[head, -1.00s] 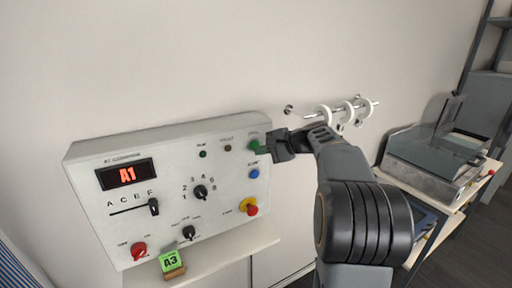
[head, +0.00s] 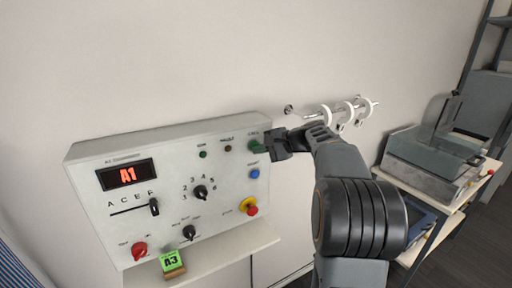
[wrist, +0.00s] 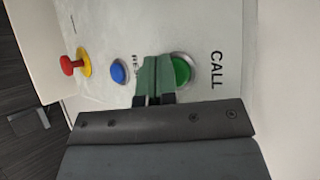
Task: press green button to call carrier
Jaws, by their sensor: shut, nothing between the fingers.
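The control panel (head: 110,215) is a white sloped box with a lit display reading A1. The green CALL button (wrist: 182,70) sits in a metal ring beside its label in the wrist view. My gripper (wrist: 153,78) is shut and empty, its green fingertips side by side at the button's left edge, partly overlapping its ring in the picture. In the head view my gripper (head: 263,146) reaches the panel's upper right corner and largely hides the button. I cannot tell whether the fingertips touch it or whether it is pressed in.
A blue button (head: 254,174) and a red-and-yellow stop button (head: 249,207) lie below the gripper. A dial (head: 200,192), a slider (head: 154,207) and a red knob (head: 139,251) fill the panel. A green A3 tag (head: 170,261) stands in front. A rail with white rings (head: 348,112) is behind.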

